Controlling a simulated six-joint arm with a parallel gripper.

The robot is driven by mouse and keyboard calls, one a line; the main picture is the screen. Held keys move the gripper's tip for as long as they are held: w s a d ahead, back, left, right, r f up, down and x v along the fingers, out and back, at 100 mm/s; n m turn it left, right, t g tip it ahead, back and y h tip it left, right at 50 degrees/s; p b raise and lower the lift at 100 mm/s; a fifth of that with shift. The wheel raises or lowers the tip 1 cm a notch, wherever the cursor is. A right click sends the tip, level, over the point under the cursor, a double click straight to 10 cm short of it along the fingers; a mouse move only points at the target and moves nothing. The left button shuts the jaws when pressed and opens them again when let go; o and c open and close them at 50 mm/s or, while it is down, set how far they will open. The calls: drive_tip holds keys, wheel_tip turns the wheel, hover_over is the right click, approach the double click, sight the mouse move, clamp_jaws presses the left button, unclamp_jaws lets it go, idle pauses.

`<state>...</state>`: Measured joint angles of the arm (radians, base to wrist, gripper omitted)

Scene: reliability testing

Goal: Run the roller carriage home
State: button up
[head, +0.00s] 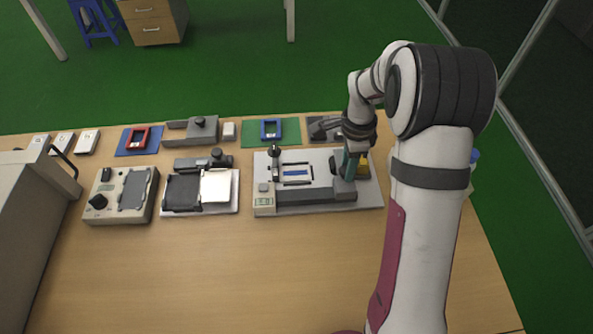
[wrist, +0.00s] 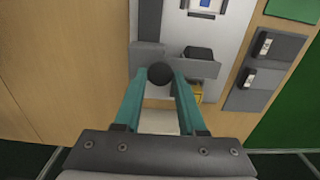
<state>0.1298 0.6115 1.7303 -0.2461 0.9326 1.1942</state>
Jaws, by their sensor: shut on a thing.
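The roller rig is a pale plate (head: 318,209) on the right half of the table, with a long dark grey rail (head: 305,195) along its front. A grey carriage block (head: 343,191) sits at the rail's right end; grey carriage parts (wrist: 147,56) show in the wrist view. My gripper (head: 349,166) is over the plate's right end. In the wrist view, my teal fingers (wrist: 160,82) are shut on a round black knob (wrist: 160,74). Beneath the fingers, the knob's stem is hidden. A yellow part (head: 363,169) lies just right of the gripper.
A blue-striped strip in a frame (head: 296,172) lies mid-plate; a black-knobbed post (head: 274,151) stands behind it. A small box with a green display (head: 264,201) is at the plate's left. Other devices (head: 120,195) stand left. The table front (head: 230,275) is clear.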

drive_tip(key=o, duration=0.7)
drive_tip(key=shift+r, duration=2.5)
drive_tip(key=s+a+r+n, duration=0.4)
drive_tip(key=s+r, duration=0.3)
drive_tip(key=s, duration=0.3)
drive_tip(key=s+a+n, duration=0.1)
drive_tip(key=s+n, duration=0.1)
drive_tip(key=s, duration=0.4)
drive_tip(key=s+a+n+y, duration=0.1)
drive_tip(key=s+a+n, duration=0.1)
drive_tip(key=s, duration=0.4)
drive_tip(key=s+a+n, duration=0.2)
drive_tip(key=s+n, duration=0.2)
drive_tip(key=s, duration=0.2)
drive_tip(key=shift+s+r+y, duration=0.35)
drive_tip(key=shift+r+y, duration=0.05)
